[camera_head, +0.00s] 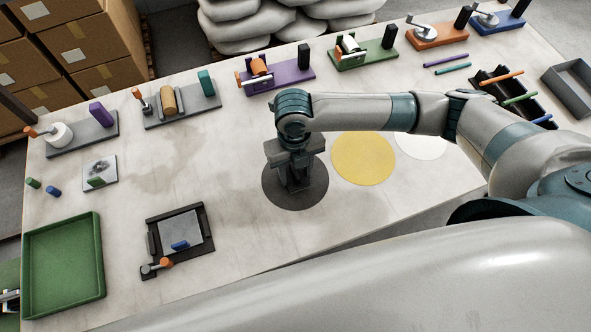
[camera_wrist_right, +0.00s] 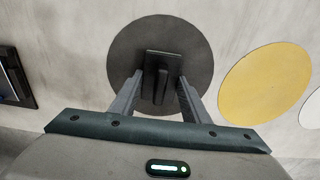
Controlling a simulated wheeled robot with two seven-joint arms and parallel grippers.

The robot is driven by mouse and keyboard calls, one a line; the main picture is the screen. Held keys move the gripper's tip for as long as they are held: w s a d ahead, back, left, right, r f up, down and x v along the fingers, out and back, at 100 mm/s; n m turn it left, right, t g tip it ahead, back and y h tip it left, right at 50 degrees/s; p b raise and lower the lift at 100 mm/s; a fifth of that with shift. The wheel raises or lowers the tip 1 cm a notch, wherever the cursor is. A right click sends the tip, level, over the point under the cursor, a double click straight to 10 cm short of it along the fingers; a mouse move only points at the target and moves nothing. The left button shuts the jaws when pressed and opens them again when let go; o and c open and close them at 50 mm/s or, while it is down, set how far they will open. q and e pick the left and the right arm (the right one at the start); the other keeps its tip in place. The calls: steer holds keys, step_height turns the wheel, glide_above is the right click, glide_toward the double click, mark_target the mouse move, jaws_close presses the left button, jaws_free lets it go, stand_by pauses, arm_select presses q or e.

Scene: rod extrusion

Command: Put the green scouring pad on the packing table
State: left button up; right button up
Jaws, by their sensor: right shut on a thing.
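A small green pad (camera_head: 96,182), which looks like the scouring pad, lies on a light plate with a dark smudge (camera_head: 100,167) at the left of the packing table (camera_head: 225,215). My right gripper (camera_head: 294,185) is far to the right of it, pointing down over a dark grey disc (camera_head: 285,203). In the right wrist view the gripper (camera_wrist_right: 160,100) is shut on a dark block with a raised grip (camera_wrist_right: 162,62), above or on the disc; I cannot tell whether it touches.
A green tray (camera_head: 62,310) is at front left. A dark fixture (camera_head: 205,212) with a blue block (camera_head: 180,245) stands near the front edge. Several clamp stations line the back. A yellow disc (camera_head: 363,157) is right of the gripper. The table's middle left is clear.

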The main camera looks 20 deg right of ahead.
steer(key=o, duration=1.2)
steer(key=shift+f, duration=0.1)
steer(key=r+b, duration=0.1)
steer(key=r, duration=0.6)
steer(key=r+b, duration=0.1)
steer(key=r, duration=0.3)
steer(key=shift+w+b, duration=0.25)
steer(key=shift+b, duration=0.05)
steer(key=shift+r, duration=0.65)
